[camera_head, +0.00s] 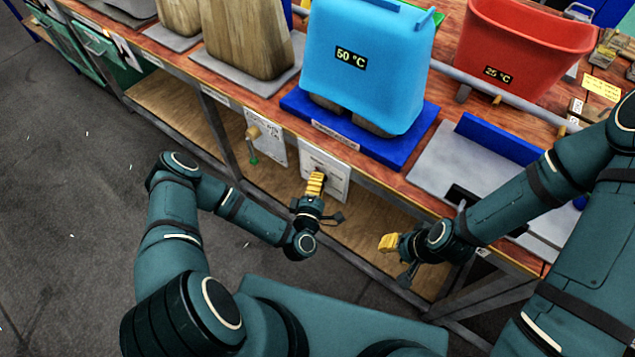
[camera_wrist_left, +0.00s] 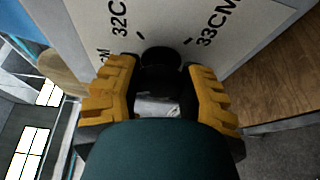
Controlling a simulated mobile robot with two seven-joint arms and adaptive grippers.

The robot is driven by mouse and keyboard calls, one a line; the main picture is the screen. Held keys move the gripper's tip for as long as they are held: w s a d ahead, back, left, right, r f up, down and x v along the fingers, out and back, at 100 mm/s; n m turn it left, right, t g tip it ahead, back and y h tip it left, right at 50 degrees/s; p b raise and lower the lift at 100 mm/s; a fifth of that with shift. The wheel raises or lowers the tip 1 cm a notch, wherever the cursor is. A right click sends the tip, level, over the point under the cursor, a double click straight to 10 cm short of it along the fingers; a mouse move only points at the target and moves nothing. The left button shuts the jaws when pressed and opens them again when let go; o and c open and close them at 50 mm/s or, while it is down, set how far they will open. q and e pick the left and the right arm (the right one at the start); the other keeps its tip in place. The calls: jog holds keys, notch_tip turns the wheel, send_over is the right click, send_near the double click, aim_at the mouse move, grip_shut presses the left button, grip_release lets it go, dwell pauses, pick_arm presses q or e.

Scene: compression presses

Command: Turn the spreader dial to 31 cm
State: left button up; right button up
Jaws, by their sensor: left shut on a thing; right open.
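The spreader dial's white panel (camera_head: 335,168) hangs at the front edge of the bench. In the left wrist view the panel (camera_wrist_left: 190,22) shows the marks 32CM and 33CM, with part of another label at the left. The dark dial knob (camera_wrist_left: 160,60) sits between the yellow fingers. My left gripper (camera_head: 316,182), also seen in the left wrist view (camera_wrist_left: 162,92), is shut on this knob. The knob's pointer is hidden, so its setting cannot be read. My right gripper (camera_head: 388,243) is open and empty in front of the bench, right of the panel.
A second panel with a wooden-handled part (camera_head: 254,132) hangs left of the dial. A blue tub (camera_head: 400,60) marked 50 °C and a red tub (camera_head: 525,50) marked 25 °C stand on the bench. A wooden lower shelf (camera_head: 180,110) runs below. The floor at left is clear.

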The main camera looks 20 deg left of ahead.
pick_arm(q)
jog(key=shift+m+t, duration=0.5)
jog(key=shift+m, duration=0.5)
jog(key=o, duration=1.2)
jog(key=shift+w, duration=0.1)
jog(key=shift+s, duration=0.2)
jog(key=s, duration=1.1)
jog(key=shift+s+d+f, duration=0.25)
jog(key=shift+s+f, duration=0.1)
jog(key=shift+f, duration=0.05)
